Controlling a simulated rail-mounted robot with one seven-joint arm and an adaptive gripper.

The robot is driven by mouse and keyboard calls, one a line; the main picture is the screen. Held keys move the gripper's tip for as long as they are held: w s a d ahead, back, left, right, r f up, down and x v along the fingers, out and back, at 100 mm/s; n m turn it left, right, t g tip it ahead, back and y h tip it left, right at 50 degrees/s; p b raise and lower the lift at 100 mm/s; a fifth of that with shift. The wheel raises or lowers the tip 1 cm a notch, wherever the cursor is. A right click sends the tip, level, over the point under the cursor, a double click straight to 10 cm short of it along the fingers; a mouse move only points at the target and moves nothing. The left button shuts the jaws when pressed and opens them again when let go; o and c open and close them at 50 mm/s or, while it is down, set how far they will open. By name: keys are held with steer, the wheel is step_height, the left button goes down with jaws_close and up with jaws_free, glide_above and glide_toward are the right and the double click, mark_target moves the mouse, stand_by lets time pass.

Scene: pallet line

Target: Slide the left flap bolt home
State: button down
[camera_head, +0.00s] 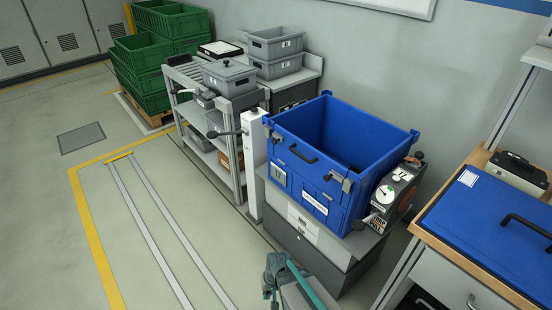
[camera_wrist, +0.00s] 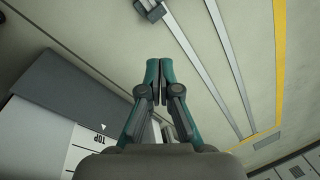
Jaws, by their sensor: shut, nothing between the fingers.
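A blue crate (camera_head: 350,130) stands on a grey cabinet, its open top facing up. Its front wall has a black handle (camera_head: 303,153) and white labels. A small grey metal fitting sits near the front wall's left top corner (camera_head: 274,133), and a similar one sits at its right end (camera_head: 346,185). How far the left bolt is slid is too small to tell. My gripper (camera_head: 272,275) is low at the bottom of the head view, below and in front of the crate, touching nothing visible. In the wrist view my gripper (camera_wrist: 158,70) is shut and empty over the floor.
A grey post (camera_head: 253,165) with a lever stands close left of the crate. A dark box with a dial (camera_head: 385,195) stands at its right. A grey shelf cart (camera_head: 215,115) is further left, and a workbench (camera_head: 490,225) is at right. Floor rails (camera_head: 150,225) run through free space.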

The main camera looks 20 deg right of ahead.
steer(key=w+a+r+m+t+y+b, duration=0.1)
steer(key=w+a+r+m+t+b, duration=0.15)
steer(key=w, duration=0.55)
steer(key=w+a+r+m+t+b, duration=0.1)
steer(key=w+r+t, duration=0.25)
steer(key=w, duration=0.55)
steer(key=w+r+m+t+b, duration=0.2)
steer(key=w+r+m+t, duration=0.35)
steer(key=w+r, duration=0.5)
steer(key=w+d+r+m+t+h+b, duration=0.1)
steer(key=w+d+r+m+t+h, duration=0.45)
steer(key=r, duration=0.35)
steer(key=s+d+r+m+h, duration=0.2)
steer(key=d+r+m+h, duration=0.3)
steer(key=d+m+h, duration=0.2)
steer(key=shift+s+d+m, duration=0.25)
steer(key=shift+d+m, duration=0.7)
steer(key=shift+d, duration=0.2)
steer(key=w+a+p+x, duration=0.1)
steer(key=a+p+x, duration=0.1)
steer(key=x, duration=1)
steer(key=shift+w, duration=0.55)
